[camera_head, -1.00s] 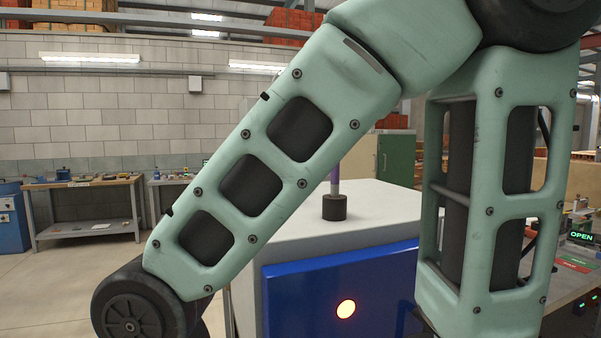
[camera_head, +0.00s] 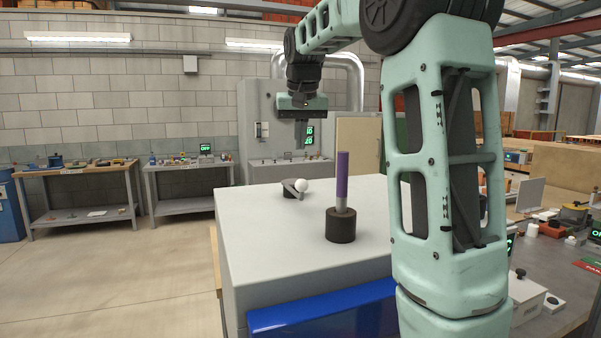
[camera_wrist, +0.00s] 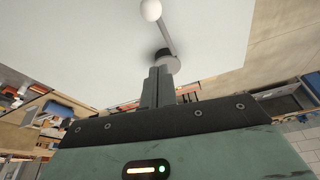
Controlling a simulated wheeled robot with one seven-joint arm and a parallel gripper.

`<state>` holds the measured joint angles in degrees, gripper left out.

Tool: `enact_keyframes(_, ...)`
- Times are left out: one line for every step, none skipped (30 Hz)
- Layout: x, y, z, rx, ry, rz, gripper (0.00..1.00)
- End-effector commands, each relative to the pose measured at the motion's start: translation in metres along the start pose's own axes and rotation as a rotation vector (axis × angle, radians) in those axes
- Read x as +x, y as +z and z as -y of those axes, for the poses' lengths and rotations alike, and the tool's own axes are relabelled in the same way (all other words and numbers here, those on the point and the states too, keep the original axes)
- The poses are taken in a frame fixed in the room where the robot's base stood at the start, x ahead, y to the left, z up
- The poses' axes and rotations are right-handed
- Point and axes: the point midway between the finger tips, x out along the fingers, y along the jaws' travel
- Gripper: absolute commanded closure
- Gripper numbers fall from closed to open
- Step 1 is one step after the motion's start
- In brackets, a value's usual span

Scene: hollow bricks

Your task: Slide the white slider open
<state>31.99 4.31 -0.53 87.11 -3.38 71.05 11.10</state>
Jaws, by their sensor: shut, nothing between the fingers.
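I cannot pick out a white slider for certain in either view. A lever with a white ball knob (camera_head: 301,185) and a dark round base sits on the light grey cabinet top (camera_head: 260,225). The knob also shows in the wrist view (camera_wrist: 151,10). My gripper (camera_head: 300,146) hangs fingers-down above the far part of this top, over the lever's area. Its fingers are together and empty. In the wrist view the fingertips (camera_wrist: 160,70) overlap the lever's base (camera_wrist: 171,63). I cannot tell whether they touch it.
A purple post in a dark round base (camera_head: 341,225) stands nearer on the top. A blue panel (camera_head: 320,315) is on the cabinet's front. At right, a crowded bench (camera_head: 560,262) holds a white box with a black knob (camera_head: 522,292). Workbenches (camera_head: 80,170) stand at far left; floor there is clear.

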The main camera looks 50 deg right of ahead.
Motion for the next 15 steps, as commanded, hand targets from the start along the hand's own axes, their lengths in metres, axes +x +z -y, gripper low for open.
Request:
enact_keyframes(0.000,0.000,0.000,0.000,0.000,0.000,1.00)
enact_keyframes(0.000,0.000,0.001,-0.001,0.000,0.000,1.00)
enact_keyframes(0.001,0.000,0.001,-0.002,-0.001,0.000,1.00)
enact_keyframes(0.001,0.000,0.001,-0.002,-0.001,0.000,1.00)
enact_keyframes(0.001,0.000,0.001,-0.002,-0.001,0.000,1.00)
enact_keyframes(0.001,0.000,0.001,-0.002,-0.001,0.001,1.00)
enact_keyframes(0.001,0.001,0.001,-0.003,-0.001,0.001,1.00)
enact_keyframes(0.002,0.001,0.001,-0.003,-0.001,0.001,1.00)
enact_keyframes(0.003,0.001,0.001,-0.003,-0.001,0.002,1.00)
enact_keyframes(0.005,0.001,0.001,-0.003,-0.001,0.002,1.00)
enact_keyframes(0.007,0.000,0.001,-0.003,-0.001,0.002,1.00)
enact_keyframes(0.011,0.000,0.001,-0.003,-0.001,0.003,1.00)
enact_keyframes(0.015,0.001,0.001,-0.003,-0.001,0.004,1.00)
enact_keyframes(0.020,0.001,0.001,-0.003,0.000,0.004,1.00)
enact_keyframes(0.027,0.001,0.001,-0.003,0.000,0.005,1.00)
